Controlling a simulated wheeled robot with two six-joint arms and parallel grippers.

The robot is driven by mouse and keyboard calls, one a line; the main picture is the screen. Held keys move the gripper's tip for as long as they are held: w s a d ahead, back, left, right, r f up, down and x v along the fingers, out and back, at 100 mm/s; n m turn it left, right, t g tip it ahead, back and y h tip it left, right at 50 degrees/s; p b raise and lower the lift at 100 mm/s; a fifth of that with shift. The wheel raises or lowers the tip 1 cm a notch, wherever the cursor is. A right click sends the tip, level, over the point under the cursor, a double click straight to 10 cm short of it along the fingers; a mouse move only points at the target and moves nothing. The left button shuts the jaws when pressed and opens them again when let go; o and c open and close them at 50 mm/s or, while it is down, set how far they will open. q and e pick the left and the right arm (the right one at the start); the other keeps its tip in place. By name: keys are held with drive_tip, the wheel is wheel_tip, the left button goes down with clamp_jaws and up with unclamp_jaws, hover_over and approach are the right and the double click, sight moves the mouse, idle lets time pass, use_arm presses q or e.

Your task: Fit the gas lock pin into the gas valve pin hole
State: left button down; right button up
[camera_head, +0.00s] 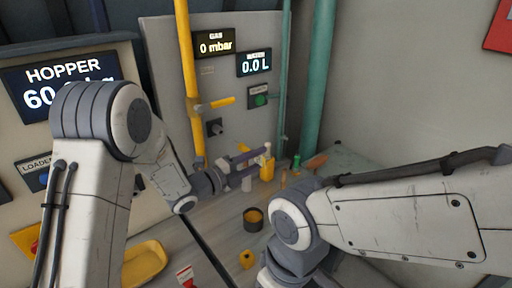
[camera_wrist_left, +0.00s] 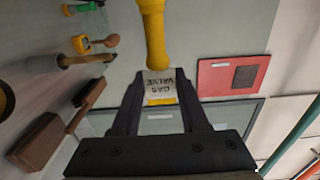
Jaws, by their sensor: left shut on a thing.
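My left gripper (camera_head: 258,160) is shut on a yellow piece (camera_wrist_left: 153,35) with a white label reading GAS VALVE, apparently the gas lock pin. In the left wrist view the label (camera_wrist_left: 159,86) sits between the fingertips and the yellow part sticks out beyond them. In the head view the held pin (camera_head: 267,171) is above the worktop, away from the pipe. The gas valve (camera_head: 197,105) is on the yellow pipe, its yellow lever pointing right. I cannot make out its pin hole. My right arm crosses the lower right; its gripper is out of view.
A brown brush (camera_wrist_left: 75,115) shows in the left wrist view. A green pipe (camera_head: 318,75) rises at the back. The gas display (camera_head: 214,44) reads 0 mbar.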

sight(244, 148)
use_arm(q)
drive_tip(key=shift+w+d, duration=0.1)
drive_tip(key=shift+w, duration=0.05)
drive_tip(key=shift+b, duration=0.55)
drive_tip(key=shift+a, duration=0.3)
drive_tip(key=shift+w+a+b, duration=0.25)
drive_tip(key=shift+w+a, duration=0.55)
drive_tip(key=shift+w, duration=0.25)
drive_tip(key=shift+w+a+b, duration=0.2)
drive_tip(key=shift+w+a, duration=0.6)
drive_tip(key=shift+w, duration=0.25)
drive_tip(key=shift+b, duration=0.45)
drive_tip(key=shift+b, duration=0.45)
